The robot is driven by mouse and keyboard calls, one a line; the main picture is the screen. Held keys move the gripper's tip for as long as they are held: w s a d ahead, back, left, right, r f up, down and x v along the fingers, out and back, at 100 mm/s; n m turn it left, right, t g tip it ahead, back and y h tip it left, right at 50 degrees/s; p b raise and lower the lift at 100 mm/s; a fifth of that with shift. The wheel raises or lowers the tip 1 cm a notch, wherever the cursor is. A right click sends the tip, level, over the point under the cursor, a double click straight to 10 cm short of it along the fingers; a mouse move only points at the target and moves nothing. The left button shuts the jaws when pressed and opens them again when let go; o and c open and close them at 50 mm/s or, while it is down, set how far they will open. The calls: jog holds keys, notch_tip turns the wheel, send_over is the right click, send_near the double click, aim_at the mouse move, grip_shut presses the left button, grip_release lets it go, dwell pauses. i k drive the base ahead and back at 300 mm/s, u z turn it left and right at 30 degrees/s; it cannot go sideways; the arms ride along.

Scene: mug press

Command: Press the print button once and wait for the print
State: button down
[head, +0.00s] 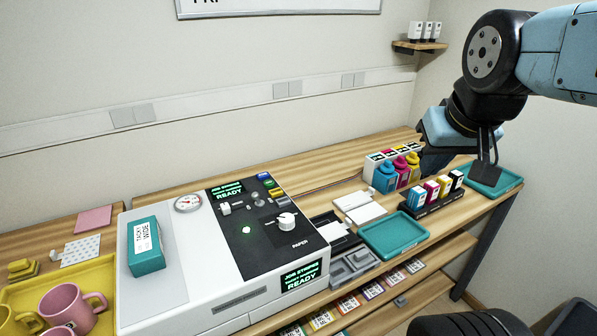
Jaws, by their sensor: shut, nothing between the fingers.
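The press (215,255) is a white machine with a black control panel (262,225) at left of centre. On the panel are a blue button (262,176), a green button (268,184), a yellow button (276,192), a grey button (284,202), a white knob (286,221) and a lit green spot (247,230). I cannot read which button is for print. The panel screen (227,191) and front screen (301,276) show "READY". My gripper (487,174) is shut and empty at the right, above the bench and well away from the press. Its fingertips are partly unclear against the teal tray behind.
A teal box (146,246) lies on the press's left top. Ink bottles (400,172) and a cartridge rack (432,196) stand between my gripper and the press. Teal trays (394,236) lie on the bench.

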aim_at(270, 184)
jog(key=z, duration=1.05)
jog(key=k, duration=1)
jog(key=u, duration=1.3)
jog(key=i, duration=0.5)
jog(key=u, duration=0.05)
